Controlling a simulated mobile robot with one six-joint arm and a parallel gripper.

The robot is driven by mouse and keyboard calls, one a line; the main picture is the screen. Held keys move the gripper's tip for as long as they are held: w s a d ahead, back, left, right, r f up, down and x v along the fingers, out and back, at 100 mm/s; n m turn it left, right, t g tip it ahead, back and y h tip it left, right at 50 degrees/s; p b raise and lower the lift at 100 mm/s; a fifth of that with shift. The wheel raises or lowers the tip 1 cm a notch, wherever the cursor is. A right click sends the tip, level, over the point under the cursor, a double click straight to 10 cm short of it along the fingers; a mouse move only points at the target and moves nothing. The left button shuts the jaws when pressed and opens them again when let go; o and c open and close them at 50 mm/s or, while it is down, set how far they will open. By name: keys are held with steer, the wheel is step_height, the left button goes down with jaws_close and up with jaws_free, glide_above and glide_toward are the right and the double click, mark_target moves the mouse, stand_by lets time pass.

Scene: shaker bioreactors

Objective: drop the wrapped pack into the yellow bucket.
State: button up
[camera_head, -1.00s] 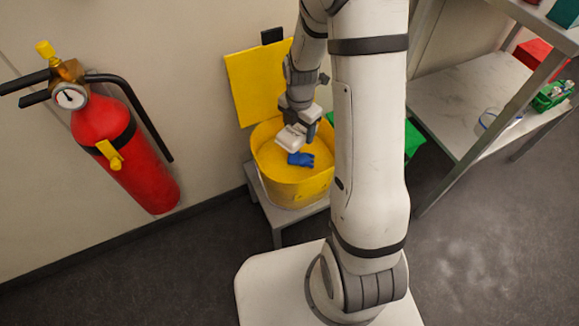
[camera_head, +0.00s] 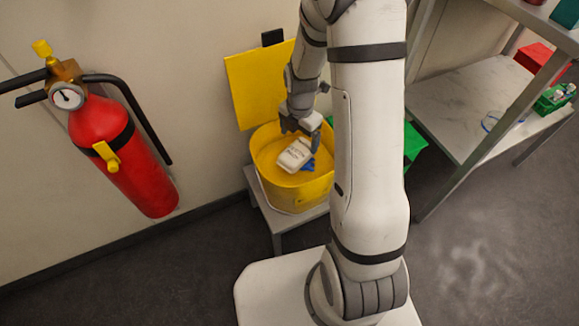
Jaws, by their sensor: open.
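The yellow bucket (camera_head: 290,193) stands on a small grey stand against the wall, its yellow lid (camera_head: 257,84) raised behind it. The white wrapped pack (camera_head: 295,154) is inside the bucket's opening, tilted, with dark print on its face. It partly covers a blue item (camera_head: 308,166) in the bucket. My gripper (camera_head: 301,132) is above the bucket, just over the upper edge of the pack. Its jaws are open, and the pack appears to be out of them. Whether a fingertip still touches the pack cannot be told.
A red fire extinguisher (camera_head: 121,158) hangs on the wall at the left. A grey shelf (camera_head: 470,100) with a green rack (camera_head: 554,98) stands at the right. A green container (camera_head: 413,142) is partly hidden behind my arm. Dark floor is clear at the lower left.

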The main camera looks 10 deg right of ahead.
step_height(320, 180, up, 8)
steer(key=p, duration=0.2)
steer(key=shift+p, duration=0.35)
steer(key=shift+f, duration=0.1)
steer(key=s+r+m+t+p, duration=0.1)
steer(key=s+r+m+p, duration=0.5)
steer(key=r, duration=0.7)
steer(key=s+a+r+m+p, duration=0.1)
steer(key=s+r+m+p, duration=0.4)
steer(key=r+m+p, duration=0.5)
steer(key=s+r+m+t+p, duration=0.1)
steer(key=s+r+m+p, duration=0.5)
steer(key=r, duration=1.1)
steer(key=m+p, duration=0.2)
steer(key=m, duration=0.1)
steer(key=shift+s+a+r+t, duration=0.15)
steer(key=shift+s+a+t, duration=0.15)
steer(key=shift+s+a, duration=0.1)
